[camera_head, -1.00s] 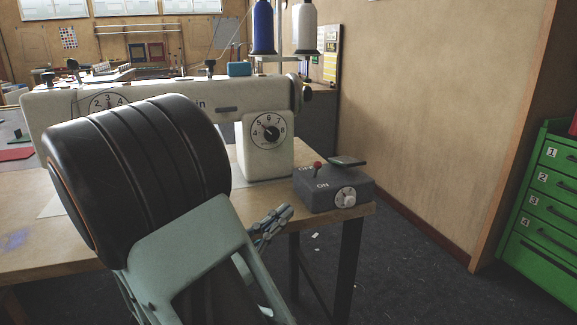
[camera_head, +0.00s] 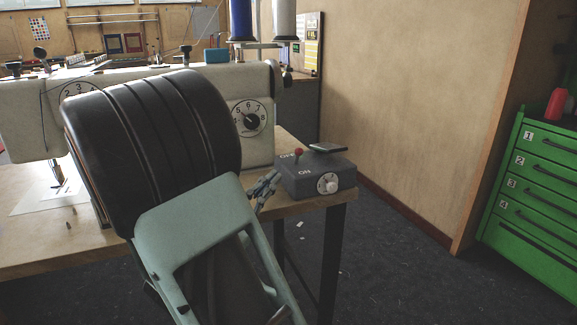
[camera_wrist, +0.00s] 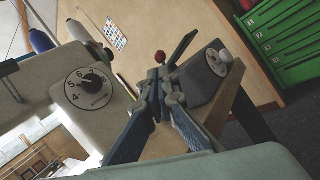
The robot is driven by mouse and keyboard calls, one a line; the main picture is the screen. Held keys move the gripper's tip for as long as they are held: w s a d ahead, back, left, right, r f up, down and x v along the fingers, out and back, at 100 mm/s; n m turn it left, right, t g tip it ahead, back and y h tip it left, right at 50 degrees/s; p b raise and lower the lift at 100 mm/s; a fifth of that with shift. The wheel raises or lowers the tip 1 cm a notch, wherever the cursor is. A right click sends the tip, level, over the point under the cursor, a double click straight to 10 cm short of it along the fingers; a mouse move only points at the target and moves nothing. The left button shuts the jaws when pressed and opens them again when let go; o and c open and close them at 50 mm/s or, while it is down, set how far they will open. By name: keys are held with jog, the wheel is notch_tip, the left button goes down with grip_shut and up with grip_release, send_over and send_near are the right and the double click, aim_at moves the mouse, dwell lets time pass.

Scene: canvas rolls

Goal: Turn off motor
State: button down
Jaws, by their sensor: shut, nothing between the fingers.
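The motor's dark grey switch box (camera_head: 316,180) sits at the table's right corner. I cannot tell for sure which way the lever is set. My gripper (camera_head: 272,180) is shut and empty at the box's left side, below the red tip. In the wrist view my closed fingertips (camera_wrist: 161,76) appear just below the red tip (camera_wrist: 160,57), overlapping the box (camera_wrist: 197,80); contact is unclear.
The white sewing machine (camera_head: 259,115) with its dial stands left of the box. Thread spools (camera_head: 284,20) rise behind. The wooden table (camera_head: 30,235) ends just right of the box. A green drawer cabinet (camera_head: 535,190) stands far right, with open floor between.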

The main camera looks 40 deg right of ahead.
aim_at(296, 153)
jog(key=b+x, duration=0.1)
jog(key=x, duration=0.6)
jog(key=shift+r+p, duration=0.2)
jog(key=shift+p, duration=0.25)
